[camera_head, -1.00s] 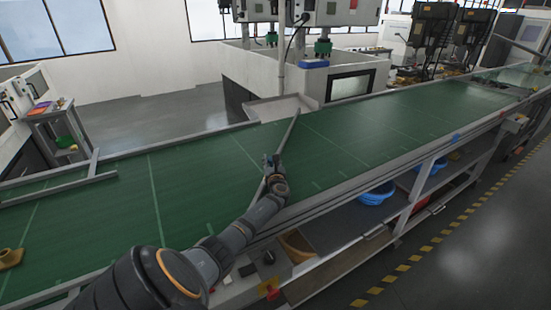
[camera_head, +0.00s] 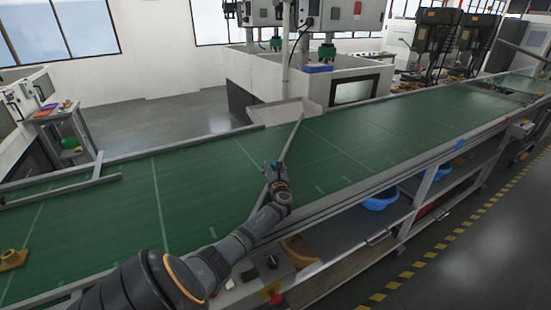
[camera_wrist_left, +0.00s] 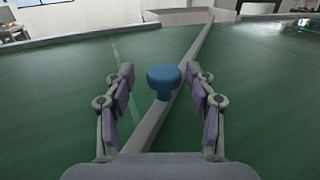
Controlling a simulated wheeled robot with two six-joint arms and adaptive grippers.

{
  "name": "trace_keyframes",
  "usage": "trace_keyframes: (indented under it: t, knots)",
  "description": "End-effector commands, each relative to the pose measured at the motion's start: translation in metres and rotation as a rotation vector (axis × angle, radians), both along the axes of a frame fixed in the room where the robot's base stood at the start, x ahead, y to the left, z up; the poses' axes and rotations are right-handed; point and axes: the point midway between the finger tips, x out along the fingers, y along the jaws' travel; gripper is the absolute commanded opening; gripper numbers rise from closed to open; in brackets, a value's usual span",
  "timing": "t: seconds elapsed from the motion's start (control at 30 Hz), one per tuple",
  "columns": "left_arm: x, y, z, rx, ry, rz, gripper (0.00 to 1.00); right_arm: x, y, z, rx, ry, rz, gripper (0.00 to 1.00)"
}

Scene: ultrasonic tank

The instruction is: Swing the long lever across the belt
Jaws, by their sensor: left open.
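The long lever (camera_head: 291,138) is a thin grey bar lying slantwise across the green belt (camera_head: 205,180). Its far end is by the grey chute at the belt's back edge. In the left wrist view the lever (camera_wrist_left: 190,63) runs from lower middle to upper right and carries a round blue knob (camera_wrist_left: 163,78). My left gripper (camera_head: 274,168) is over the belt at the lever. In the wrist view its open fingers (camera_wrist_left: 162,88) stand either side of the knob, with gaps on both sides. The lever's near part is hidden behind my arm. My right gripper is not in view.
A second grey bar (camera_head: 65,190) lies at the belt's left. A yellow part (camera_head: 12,259) sits on the belt at far left. Blue bins (camera_head: 381,199) stand on the shelf below. The belt right of the lever is clear.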

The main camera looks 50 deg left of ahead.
Motion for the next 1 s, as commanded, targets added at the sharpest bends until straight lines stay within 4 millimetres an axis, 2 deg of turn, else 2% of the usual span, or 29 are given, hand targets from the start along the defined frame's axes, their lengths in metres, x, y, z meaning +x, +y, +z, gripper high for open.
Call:
trace_keyframes:
  t: [0.3,0.43,0.6,1.0]
  knots:
    - [-0.042,-0.060,-0.002,-0.004,0.003,-0.002,0.56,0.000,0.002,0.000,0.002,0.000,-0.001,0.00]
    - [-0.053,-0.076,-0.002,-0.004,0.004,-0.001,0.56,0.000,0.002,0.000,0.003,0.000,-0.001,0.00]
    - [-0.059,-0.084,-0.001,-0.004,0.003,0.002,0.56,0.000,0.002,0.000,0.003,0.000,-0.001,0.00]
    - [-0.059,-0.084,-0.001,-0.003,0.002,0.002,0.56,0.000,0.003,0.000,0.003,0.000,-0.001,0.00]
